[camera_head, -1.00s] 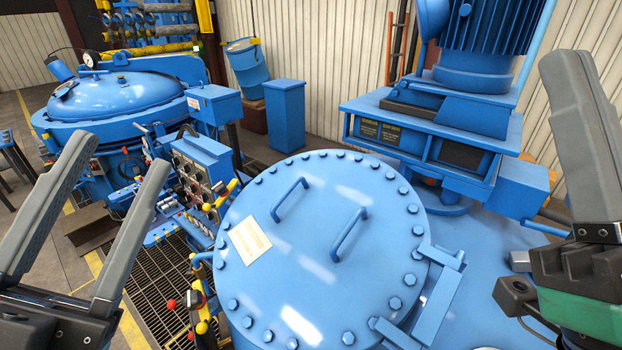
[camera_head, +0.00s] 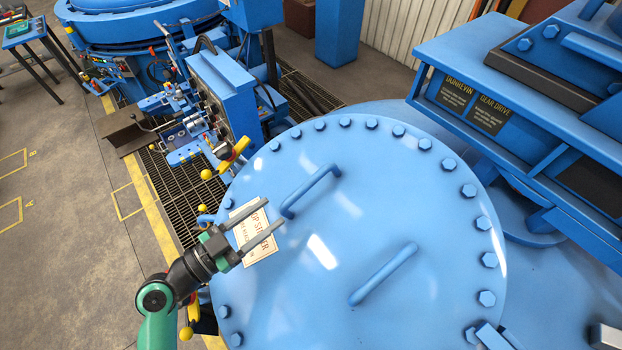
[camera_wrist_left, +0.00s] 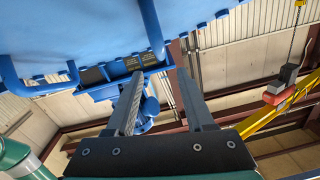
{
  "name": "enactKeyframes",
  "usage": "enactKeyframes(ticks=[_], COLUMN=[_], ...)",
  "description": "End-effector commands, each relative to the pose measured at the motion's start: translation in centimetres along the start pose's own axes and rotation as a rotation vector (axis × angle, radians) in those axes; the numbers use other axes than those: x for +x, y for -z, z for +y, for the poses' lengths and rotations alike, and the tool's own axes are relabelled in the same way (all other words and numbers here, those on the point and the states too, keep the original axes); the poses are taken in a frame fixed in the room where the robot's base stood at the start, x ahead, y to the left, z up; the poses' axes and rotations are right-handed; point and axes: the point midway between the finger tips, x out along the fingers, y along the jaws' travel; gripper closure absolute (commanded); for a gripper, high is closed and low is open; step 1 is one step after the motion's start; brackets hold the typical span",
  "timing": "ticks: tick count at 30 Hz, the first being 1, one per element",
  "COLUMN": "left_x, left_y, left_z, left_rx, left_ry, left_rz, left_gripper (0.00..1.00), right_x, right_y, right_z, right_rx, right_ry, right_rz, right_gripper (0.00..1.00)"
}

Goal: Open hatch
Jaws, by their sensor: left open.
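The hatch is a large round blue lid (camera_head: 345,240) with bolts around its rim, lying shut in the head view. It has two blue bar handles, a left handle (camera_head: 312,188) and a right handle (camera_head: 384,274). My left gripper (camera_head: 275,215) is open and empty over the lid's left side, its tips close to the near end of the left handle. Whether they touch it cannot be told. In the left wrist view, the open fingers (camera_wrist_left: 163,92) point toward the blue lid (camera_wrist_left: 90,30), with a handle (camera_wrist_left: 152,30) near the tips. My right gripper is out of view.
A label plate (camera_head: 253,232) lies on the lid under my left gripper. A blue hinge bracket (camera_head: 495,338) is at the lid's lower right. A gear drive housing (camera_head: 520,100) stands behind right. A control box (camera_head: 225,90) and yellow-handled levers (camera_head: 235,155) stand at left.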

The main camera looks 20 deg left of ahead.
Motion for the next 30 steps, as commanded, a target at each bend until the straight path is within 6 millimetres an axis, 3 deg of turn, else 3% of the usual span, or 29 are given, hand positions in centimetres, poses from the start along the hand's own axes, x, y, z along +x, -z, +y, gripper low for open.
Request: enactKeyframes(ticks=[5, 10, 12, 18, 29, 30], left_x=[2.0, 5.7, 7.4, 10.6, 11.4, 11.4], left_y=[-0.8, -0.9, 0.1, 0.2, 0.1, 0.1], left_z=[0.2, 0.4, 0.1, 0.1, 0.1, 0.1], left_rx=[0.008, 0.008, 0.002, 0.001, 0.003, 0.003], left_ry=[-0.006, -0.006, -0.005, -0.003, -0.001, -0.001], left_rz=[0.004, 0.008, 0.003, 0.002, 0.002, 0.002], left_gripper=[0.47, 0.47, 0.47, 0.47, 0.47, 0.52], right_x=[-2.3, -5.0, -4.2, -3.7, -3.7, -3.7], right_y=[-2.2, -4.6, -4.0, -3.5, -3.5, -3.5], right_z=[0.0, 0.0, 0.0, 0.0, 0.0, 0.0], right_rx=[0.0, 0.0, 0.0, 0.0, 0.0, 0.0], right_ry=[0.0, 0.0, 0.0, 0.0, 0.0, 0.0], right_rz=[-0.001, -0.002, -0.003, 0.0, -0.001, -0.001], right_gripper=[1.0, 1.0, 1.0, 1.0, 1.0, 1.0])
